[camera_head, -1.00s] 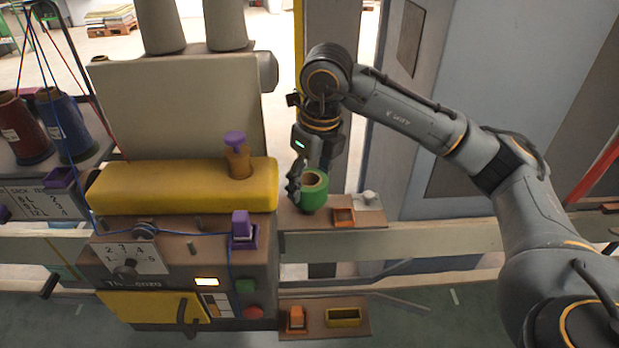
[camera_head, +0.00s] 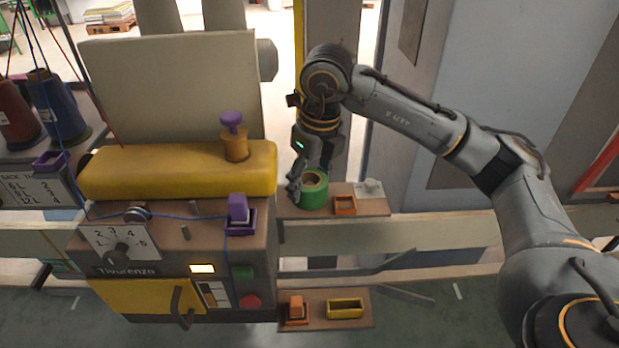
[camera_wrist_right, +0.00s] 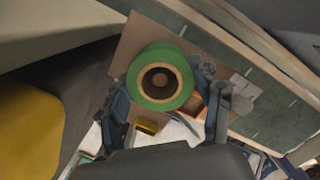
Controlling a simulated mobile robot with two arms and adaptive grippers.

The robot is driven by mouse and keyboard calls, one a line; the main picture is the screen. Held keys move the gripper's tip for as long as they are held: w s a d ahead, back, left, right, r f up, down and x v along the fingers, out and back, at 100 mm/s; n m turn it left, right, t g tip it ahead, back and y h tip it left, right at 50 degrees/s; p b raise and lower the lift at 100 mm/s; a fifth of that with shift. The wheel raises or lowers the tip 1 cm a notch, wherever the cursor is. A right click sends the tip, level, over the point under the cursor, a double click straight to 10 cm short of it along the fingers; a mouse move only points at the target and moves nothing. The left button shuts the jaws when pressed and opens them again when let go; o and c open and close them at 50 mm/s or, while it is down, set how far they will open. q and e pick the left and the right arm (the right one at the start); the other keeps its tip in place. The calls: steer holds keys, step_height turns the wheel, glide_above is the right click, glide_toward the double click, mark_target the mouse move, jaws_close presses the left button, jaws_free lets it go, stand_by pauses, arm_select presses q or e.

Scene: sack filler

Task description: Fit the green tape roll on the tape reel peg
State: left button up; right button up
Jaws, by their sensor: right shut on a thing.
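The green tape roll (camera_head: 314,190) with its tan core is upright at the small wooden shelf right of the machine. My right gripper (camera_head: 303,178) is shut on it from above, one finger along its left side. In the wrist view the roll (camera_wrist_right: 159,77) sits between the two fingers of my right gripper (camera_wrist_right: 163,92). A brown round shape shows inside the core; I cannot tell whether it is the peg or the shelf. No tape reel peg is clearly visible elsewhere. I cannot tell whether the roll touches the shelf (camera_head: 375,208). My left gripper is out of view.
An orange tray (camera_head: 345,205) and a pale grey part (camera_head: 370,187) are right of the roll. The yellow machine cover (camera_head: 180,172) is close on the left. A lower shelf (camera_head: 362,322) holds an orange piece (camera_head: 296,307) and a yellow tray (camera_head: 345,308).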

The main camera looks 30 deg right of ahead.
steer(key=o, duration=1.2)
steer(key=shift+o, duration=0.2)
step_height(320, 180, up, 12)
steer(key=s, duration=0.1)
steer(key=shift+s+d, duration=0.3)
steer(key=shift+s, duration=0.05)
steer(key=shift+f, duration=0.15)
